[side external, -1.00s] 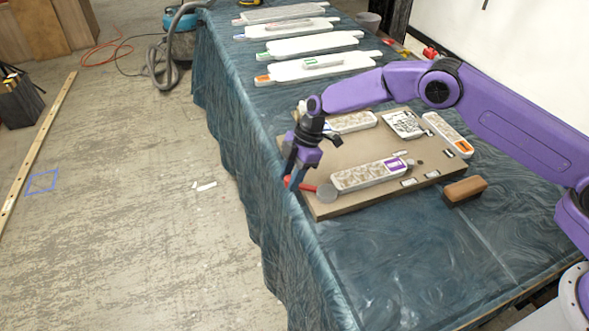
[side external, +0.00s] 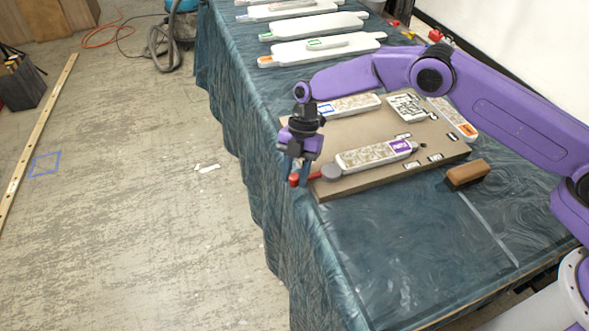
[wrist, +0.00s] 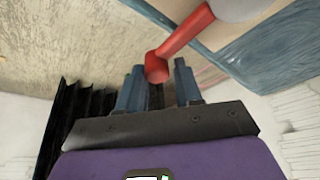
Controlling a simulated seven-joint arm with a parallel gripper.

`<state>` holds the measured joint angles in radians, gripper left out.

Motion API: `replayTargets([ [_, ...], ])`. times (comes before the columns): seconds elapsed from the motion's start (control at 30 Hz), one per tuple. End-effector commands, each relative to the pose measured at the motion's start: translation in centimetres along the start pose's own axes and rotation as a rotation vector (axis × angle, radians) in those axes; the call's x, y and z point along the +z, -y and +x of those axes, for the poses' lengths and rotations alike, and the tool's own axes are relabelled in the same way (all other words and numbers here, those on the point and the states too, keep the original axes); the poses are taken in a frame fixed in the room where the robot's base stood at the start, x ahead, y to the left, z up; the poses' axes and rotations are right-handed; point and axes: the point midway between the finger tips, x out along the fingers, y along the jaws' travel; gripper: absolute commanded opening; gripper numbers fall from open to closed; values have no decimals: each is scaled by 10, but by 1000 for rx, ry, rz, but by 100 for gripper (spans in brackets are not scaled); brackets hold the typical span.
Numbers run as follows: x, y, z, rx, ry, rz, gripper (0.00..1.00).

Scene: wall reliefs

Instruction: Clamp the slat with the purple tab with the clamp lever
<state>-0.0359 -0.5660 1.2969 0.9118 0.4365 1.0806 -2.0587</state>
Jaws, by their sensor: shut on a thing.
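The slat with the purple tab (side external: 375,155) lies on the brown board (side external: 350,184) near its front edge, its purple tab at the right end. The clamp lever has a red handle (side external: 312,176) and a grey round head (side external: 331,172) at the slat's left end. I cannot tell whether the head presses on the slat. My gripper (side external: 297,179) is shut on the handle's outer end, beyond the board's left edge. In the wrist view my gripper (wrist: 158,72) has the red handle (wrist: 182,38) between its fingers; the slat is not clearly visible there.
Another slat with a blue tab (side external: 348,105), a printed card (side external: 407,107) and a slat with an orange tab (side external: 453,118) lie on the board. A brown block (side external: 467,174) sits right of it. Several white slats (side external: 320,48) lie behind. The near tablecloth (side external: 420,240) is clear.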

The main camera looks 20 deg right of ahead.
Motion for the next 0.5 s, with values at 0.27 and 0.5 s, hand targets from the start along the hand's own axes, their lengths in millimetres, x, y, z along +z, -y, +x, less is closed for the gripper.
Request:
replayTargets([
  [0.27, 5, 2, 1, -5, 9, -19, 0],
  [0.5, 5, 2, 2, -5, 9, -19, 38],
])
